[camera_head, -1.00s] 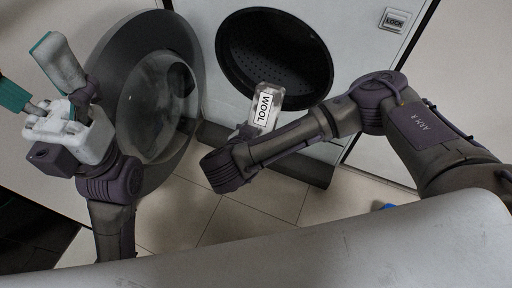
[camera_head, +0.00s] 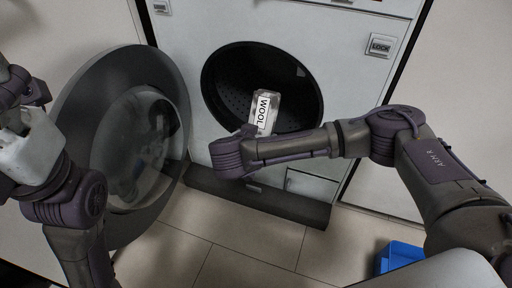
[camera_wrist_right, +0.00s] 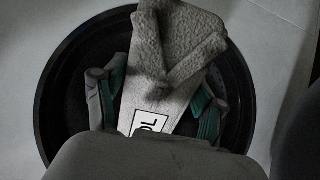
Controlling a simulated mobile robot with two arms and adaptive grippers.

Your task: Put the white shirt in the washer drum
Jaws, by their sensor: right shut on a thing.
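The white shirt (camera_wrist_right: 181,42) is a pale, textured bundle with a label reading WOOL. It also shows in the head view (camera_head: 266,98), in front of the lower part of the drum opening. My right gripper (camera_wrist_right: 152,92) is shut on it, with a teal-padded finger on each side. The washer drum (camera_head: 225,82) is a dark, perforated round opening, and it surrounds the shirt in the right wrist view (camera_wrist_right: 62,105). How deep the shirt is cannot be told. My left gripper's pale body (camera_head: 28,150) is at the left edge; its fingers are out of frame.
The open round washer door (camera_head: 85,105) stands to the left of the drum. A dark ledge (camera_head: 300,207) runs below the opening. A blue container (camera_head: 398,256) is on the floor at the lower right. Bare floor tiles (camera_head: 245,240) lie in front.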

